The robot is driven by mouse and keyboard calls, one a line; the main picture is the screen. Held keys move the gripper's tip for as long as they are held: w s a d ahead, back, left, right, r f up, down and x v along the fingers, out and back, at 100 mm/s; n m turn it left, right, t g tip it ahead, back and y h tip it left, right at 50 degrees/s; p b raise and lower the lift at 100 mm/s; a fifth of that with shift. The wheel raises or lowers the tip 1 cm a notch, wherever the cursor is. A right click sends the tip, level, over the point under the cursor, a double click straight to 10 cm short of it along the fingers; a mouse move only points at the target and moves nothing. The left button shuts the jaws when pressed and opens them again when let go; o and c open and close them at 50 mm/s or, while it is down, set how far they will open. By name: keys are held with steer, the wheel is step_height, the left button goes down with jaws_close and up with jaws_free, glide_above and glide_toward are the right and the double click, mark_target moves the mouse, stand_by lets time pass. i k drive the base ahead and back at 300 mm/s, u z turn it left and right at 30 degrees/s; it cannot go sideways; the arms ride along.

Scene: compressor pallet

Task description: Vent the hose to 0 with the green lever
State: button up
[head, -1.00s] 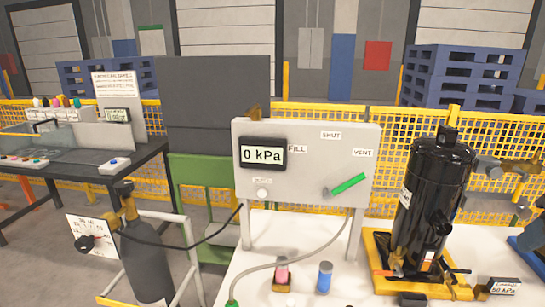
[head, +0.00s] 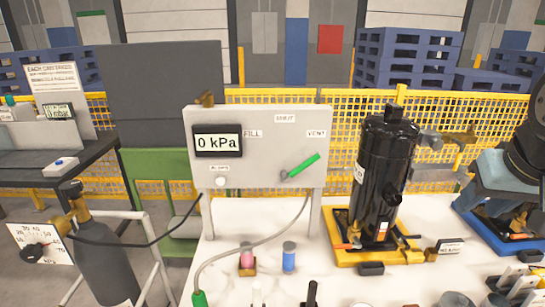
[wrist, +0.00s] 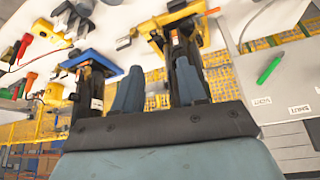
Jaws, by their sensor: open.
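The grey control panel (head: 258,185) stands on the white table. Its green lever (head: 300,166) slants up and right toward the VENT label (head: 316,134). The panel display (head: 218,141) reads 0 kPa. The grey hose (head: 255,243) curves from under the panel down to a green end fitting (head: 199,298) at the table's front left. In the wrist view, my gripper (wrist: 158,85) is open, with nothing seen held between its fingers. The green lever (wrist: 269,68) lies to the right of the fingers there, apart from them.
A black compressor (head: 384,180) stands on a yellow base (head: 348,254) right of the panel. A gas cylinder (head: 105,260) with a gauge (head: 38,246) is at left.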

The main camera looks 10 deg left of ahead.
mark_target(284, 177)
steer(key=z, duration=0.6)
steer(key=k, duration=1.35)
steer(key=u, duration=0.6)
steer(key=i, duration=1.05)
steer(key=z, duration=0.05)
